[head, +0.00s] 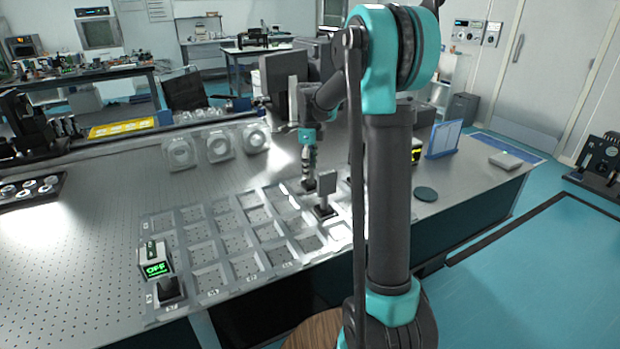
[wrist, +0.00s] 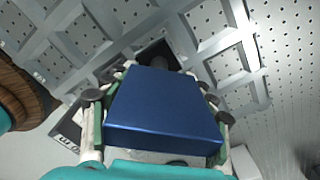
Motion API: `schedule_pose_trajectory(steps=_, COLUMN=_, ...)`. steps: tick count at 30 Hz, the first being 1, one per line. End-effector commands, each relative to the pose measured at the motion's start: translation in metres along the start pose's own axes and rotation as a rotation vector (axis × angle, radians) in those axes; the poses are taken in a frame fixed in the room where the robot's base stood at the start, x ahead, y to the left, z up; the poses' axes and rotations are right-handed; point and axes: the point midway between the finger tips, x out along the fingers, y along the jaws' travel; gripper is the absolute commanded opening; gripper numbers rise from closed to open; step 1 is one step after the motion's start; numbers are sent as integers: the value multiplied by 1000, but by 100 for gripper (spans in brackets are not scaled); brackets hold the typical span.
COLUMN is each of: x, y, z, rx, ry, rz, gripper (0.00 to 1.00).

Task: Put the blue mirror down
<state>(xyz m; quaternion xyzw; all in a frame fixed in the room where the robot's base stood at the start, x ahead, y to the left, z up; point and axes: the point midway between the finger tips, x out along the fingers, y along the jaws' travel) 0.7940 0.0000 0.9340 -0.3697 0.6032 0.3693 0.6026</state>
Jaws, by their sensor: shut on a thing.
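The blue mirror (wrist: 165,110) fills the middle of the wrist view, its flat blue face toward the camera. My gripper (wrist: 158,100) is shut on it, with a finger along each side. A dark part, likely its base, shows beyond it over the white grid. In the head view my gripper (head: 307,158) hangs down over the back right part of the grid (head: 240,236). The mirror is hard to make out there, and I cannot tell whether it touches the grid.
A grey square plate on a dark base (head: 325,193) stands close to the right of my gripper. An OFF display box (head: 155,262) stands at the grid's left end. Round white holders (head: 217,146) stand behind. A blue-framed panel (head: 443,140) stands right.

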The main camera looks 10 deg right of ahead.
Motion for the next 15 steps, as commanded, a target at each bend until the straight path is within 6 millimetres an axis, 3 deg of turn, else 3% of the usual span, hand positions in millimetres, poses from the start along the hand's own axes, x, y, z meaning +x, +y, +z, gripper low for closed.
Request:
schedule_pose_trajectory(steps=12, x=39, y=0, z=0, rx=0, ry=0, rz=0, gripper=8)
schedule_pose_trajectory(steps=15, x=40, y=0, z=0, rx=0, ry=0, rz=0, gripper=8)
